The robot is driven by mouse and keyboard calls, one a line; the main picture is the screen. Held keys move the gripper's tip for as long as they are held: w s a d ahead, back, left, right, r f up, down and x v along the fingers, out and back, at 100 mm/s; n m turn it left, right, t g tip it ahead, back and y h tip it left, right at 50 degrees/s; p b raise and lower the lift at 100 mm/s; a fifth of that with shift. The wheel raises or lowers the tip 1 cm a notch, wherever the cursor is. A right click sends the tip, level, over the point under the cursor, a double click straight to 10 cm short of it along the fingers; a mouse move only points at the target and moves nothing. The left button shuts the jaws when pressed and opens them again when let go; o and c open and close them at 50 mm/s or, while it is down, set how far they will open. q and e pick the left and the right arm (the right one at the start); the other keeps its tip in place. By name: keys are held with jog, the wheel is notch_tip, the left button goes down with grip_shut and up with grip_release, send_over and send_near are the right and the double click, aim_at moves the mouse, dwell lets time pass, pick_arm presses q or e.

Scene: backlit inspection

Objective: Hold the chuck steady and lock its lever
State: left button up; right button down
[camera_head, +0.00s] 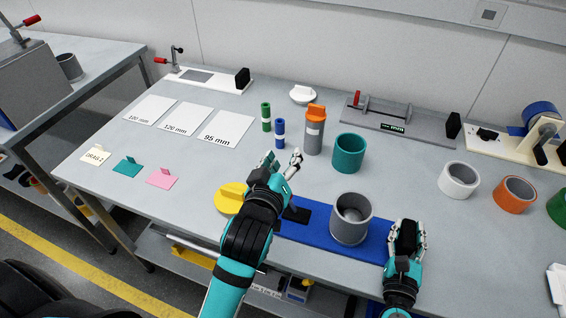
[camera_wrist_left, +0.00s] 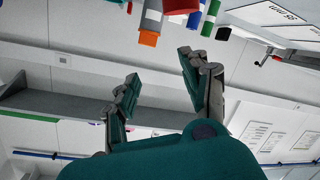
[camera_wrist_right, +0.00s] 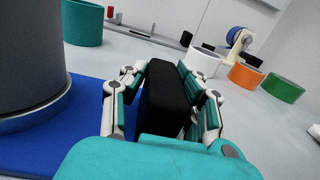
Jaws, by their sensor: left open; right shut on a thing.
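The chuck is a grey open-topped cylinder (camera_head: 350,218) standing upright on a long blue base (camera_head: 315,236); its side and metal foot also show in the right wrist view (camera_wrist_right: 30,60). My right gripper (camera_head: 408,232) is shut on a black upright block (camera_wrist_right: 163,97) at the right end of the blue base. My left gripper (camera_head: 282,160) is open and empty, raised over the table behind the left part of the base. A black piece (camera_head: 297,214) shows on the base beside my left arm. I cannot make out the lever; my left arm covers that end.
A yellow disc (camera_head: 229,198) lies left of my left arm. A grey-orange bottle (camera_head: 314,130), green cylinder (camera_head: 266,117), blue cylinder (camera_head: 280,134) and teal cup (camera_head: 349,153) stand behind. White (camera_head: 458,180) and orange (camera_head: 514,195) rings are at right.

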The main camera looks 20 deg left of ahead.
pick_arm(q)
jog(key=shift+s+a+f+m, duration=0.15)
jog(key=shift+f+m, duration=0.3)
jog(key=shift+m, duration=0.25)
jog(key=c, duration=0.4)
pick_arm(e)
jog(key=shift+f, duration=0.2)
pick_arm(q)
jog(key=m, duration=0.1)
jog(key=s+f+m+t, duration=0.1)
jog(key=m, duration=0.1)
jog(key=f+m+h, duration=0.1)
jog(key=m, duration=0.1)
jog(key=shift+s, duration=0.25)
grip_shut()
jog(key=s+d+f+m+t+h, duration=0.1)
jog(key=s+d+f+m+h, duration=0.15)
jog(key=s+m+h, duration=0.55)
jog(key=s+d+f+m+h, duration=0.1)
jog(key=s+f+m, duration=0.25)
jog(key=m, duration=0.85)
jog(key=shift+m+h, duration=0.4)
jog(key=w, duration=0.3)
jog(key=w+d+r, duration=0.1)
jog(key=w, duration=0.5)
jog(key=shift+d+r, duration=0.15)
jog(key=shift+r, duration=0.05)
jog(key=shift+a+f, duration=0.1)
jog(key=shift+a, duration=0.25)
jog(key=shift+a, duration=0.1)
